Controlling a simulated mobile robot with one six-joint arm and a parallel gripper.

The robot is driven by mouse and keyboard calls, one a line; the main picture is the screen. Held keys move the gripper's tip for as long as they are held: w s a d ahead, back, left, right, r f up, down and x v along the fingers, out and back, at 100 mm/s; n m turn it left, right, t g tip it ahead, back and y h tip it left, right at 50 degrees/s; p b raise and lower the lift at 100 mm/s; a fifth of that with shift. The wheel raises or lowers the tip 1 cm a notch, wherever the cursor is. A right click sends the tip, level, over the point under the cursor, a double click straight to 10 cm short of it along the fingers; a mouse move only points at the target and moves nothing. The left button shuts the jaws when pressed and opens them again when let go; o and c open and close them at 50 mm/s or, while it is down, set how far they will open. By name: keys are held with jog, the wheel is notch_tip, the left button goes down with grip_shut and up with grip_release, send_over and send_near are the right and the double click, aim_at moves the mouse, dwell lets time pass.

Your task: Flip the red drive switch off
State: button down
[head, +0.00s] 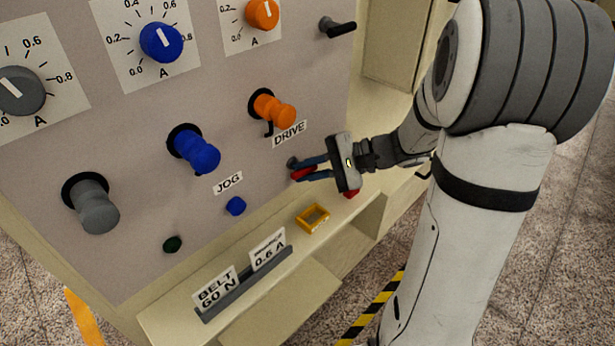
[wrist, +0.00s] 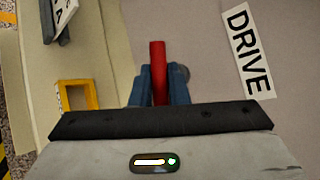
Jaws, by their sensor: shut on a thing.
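The red drive switch (head: 302,173) sticks out of the grey panel just below the DRIVE label (head: 290,134). My gripper (head: 311,169) reaches it from the right, with its blue fingers on either side of the red lever. In the wrist view, the red lever (wrist: 158,72) stands between the two blue fingertips (wrist: 160,86), and the gripper is shut on it. The lever's base is partly hidden by the fingers. The DRIVE label (wrist: 249,48) also shows to the right in the wrist view.
Blue (head: 197,151), orange (head: 273,109) and grey (head: 92,203) knobs jut from the panel. A blue JOG button (head: 236,205) is left of the gripper. A yellow frame (head: 313,218) and a card holder (head: 245,284) are on the ledge below. A red object (head: 351,193) is partly hidden behind my gripper.

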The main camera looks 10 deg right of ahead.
jog(key=shift+n+h+b, duration=0.6)
jog(key=shift+h+b, duration=0.3)
jog(key=shift+b, duration=0.05)
jog(key=shift+t, duration=0.3)
jog(key=c, duration=1.7)
grip_release()
jog(key=shift+d+r, duration=0.1)
jog(key=v, duration=0.7)
jog(key=shift+d+r+b, duration=0.2)
jog(key=shift+b, duration=0.2)
jog(key=shift+s, duration=0.1)
